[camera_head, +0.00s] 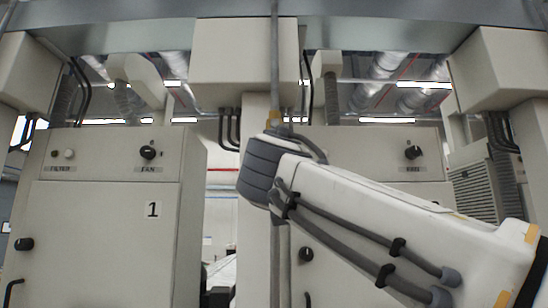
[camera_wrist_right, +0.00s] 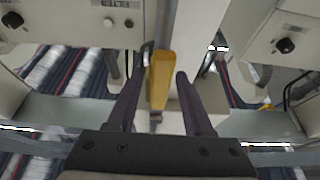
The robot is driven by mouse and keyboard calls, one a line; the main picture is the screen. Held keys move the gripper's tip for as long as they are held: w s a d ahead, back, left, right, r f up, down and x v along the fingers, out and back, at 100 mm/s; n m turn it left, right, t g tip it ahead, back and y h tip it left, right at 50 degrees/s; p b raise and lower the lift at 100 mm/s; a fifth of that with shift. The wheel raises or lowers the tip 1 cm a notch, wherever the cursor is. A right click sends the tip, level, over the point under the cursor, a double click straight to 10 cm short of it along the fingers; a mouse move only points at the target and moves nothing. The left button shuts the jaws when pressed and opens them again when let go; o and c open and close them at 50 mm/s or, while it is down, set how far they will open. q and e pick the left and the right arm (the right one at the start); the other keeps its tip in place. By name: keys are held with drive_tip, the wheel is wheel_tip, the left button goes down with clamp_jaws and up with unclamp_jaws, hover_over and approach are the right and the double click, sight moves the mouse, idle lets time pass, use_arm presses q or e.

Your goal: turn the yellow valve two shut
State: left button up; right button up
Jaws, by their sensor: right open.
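The yellow valve handle (camera_wrist_right: 160,80) stands upright in the right wrist view, in the gap between the two dark fingers of my right gripper (camera_wrist_right: 164,62). The fingers are apart and open, one on each side of the handle; I cannot tell whether either touches it. In the head view my right arm reaches in from the right to a thin vertical pipe, and its fingers are hidden. The valve's number is not readable. My left gripper is not in view.
A cabinet marked 1 (camera_head: 105,235) with black knobs stands at left. Another cabinet (camera_head: 340,140) is partly hidden behind my arm. The vertical pipe (camera_head: 275,60) runs between them. A grey beam (camera_head: 380,35) and boxy housings (camera_head: 243,60) hang overhead.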

drive_tip(key=shift+w+r, duration=0.2)
drive_tip(key=shift+w, duration=0.4)
clamp_jaws()
idle(1.0)
